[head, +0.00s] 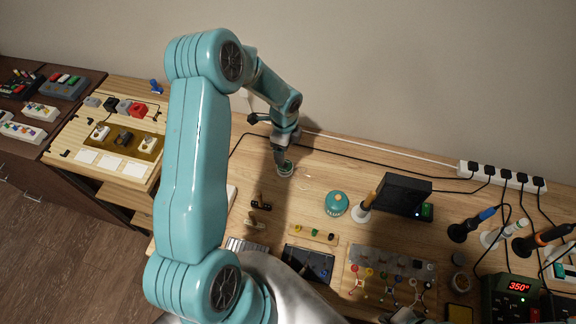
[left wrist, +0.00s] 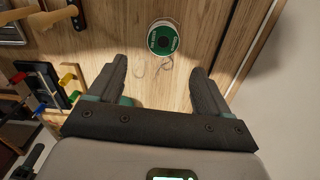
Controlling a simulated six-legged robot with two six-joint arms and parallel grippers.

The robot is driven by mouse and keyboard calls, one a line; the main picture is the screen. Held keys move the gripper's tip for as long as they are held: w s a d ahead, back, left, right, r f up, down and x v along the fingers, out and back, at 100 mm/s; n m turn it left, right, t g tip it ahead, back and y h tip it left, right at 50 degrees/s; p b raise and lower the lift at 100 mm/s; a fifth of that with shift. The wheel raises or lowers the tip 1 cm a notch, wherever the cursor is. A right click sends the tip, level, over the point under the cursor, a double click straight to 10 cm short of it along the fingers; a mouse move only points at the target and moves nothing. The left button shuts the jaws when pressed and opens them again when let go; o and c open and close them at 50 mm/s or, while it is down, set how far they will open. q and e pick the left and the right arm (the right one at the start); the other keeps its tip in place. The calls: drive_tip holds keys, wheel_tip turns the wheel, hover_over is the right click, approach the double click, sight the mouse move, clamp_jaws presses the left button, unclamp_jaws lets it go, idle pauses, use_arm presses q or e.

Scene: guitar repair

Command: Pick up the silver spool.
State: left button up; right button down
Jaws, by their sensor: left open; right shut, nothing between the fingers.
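The silver spool (left wrist: 163,37) has a pale metallic rim and a green label with a dark hub. In the left wrist view it lies on the wooden bench ahead of my left gripper (left wrist: 158,85), roughly centred between the fingers. Thin loose wire curls beside it. The left fingers are apart, with nothing between them. In the head view my left gripper (head: 284,163) reaches down over the back of the bench, and it largely hides the spool from there. My right gripper (head: 405,314) shows only in part at the bottom edge, shut and apart from the spool.
A teal round container (head: 336,204) stands to the right of the left gripper, beside a black box (head: 403,194). Wooden-handled tools (head: 255,222) lie nearer. A power strip (head: 503,176) and cables run along the wall. Bench around the spool is mostly clear.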

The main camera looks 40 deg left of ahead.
use_arm(q)
hover_over(285, 166)
drive_tip(key=f, duration=0.5)
drive_tip(key=shift+s+a+f, duration=0.1)
drive_tip(key=shift+s+a, duration=0.05)
drive_tip(key=shift+s, duration=0.05)
use_arm(e)
drive_tip(key=shift+a, duration=0.35)
use_arm(q)
drive_tip(key=shift+s+d+f, duration=0.1)
drive_tip(key=shift+d+f, duration=0.1)
drive_tip(key=shift+d, duration=0.1)
drive_tip(key=f, duration=0.1)
drive_tip(key=f+b, duration=0.1)
drive_tip(key=f, duration=0.1)
drive_tip(key=f+b, duration=0.1)
drive_tip(key=f, duration=0.1)
drive_tip(key=shift+w+a+f, duration=0.15)
drive_tip(key=shift+w+a, duration=0.05)
drive_tip(key=shift+w, duration=0.15)
use_arm(e)
drive_tip(key=shift+s+f, duration=0.25)
drive_tip(key=shift+f, duration=0.9)
use_arm(q)
drive_tip(key=shift+d, duration=0.15)
drive_tip(key=c, duration=0.6)
use_arm(e)
drive_tip(key=shift+d+r, duration=0.1)
use_arm(q)
drive_tip(key=c, duration=0.4)
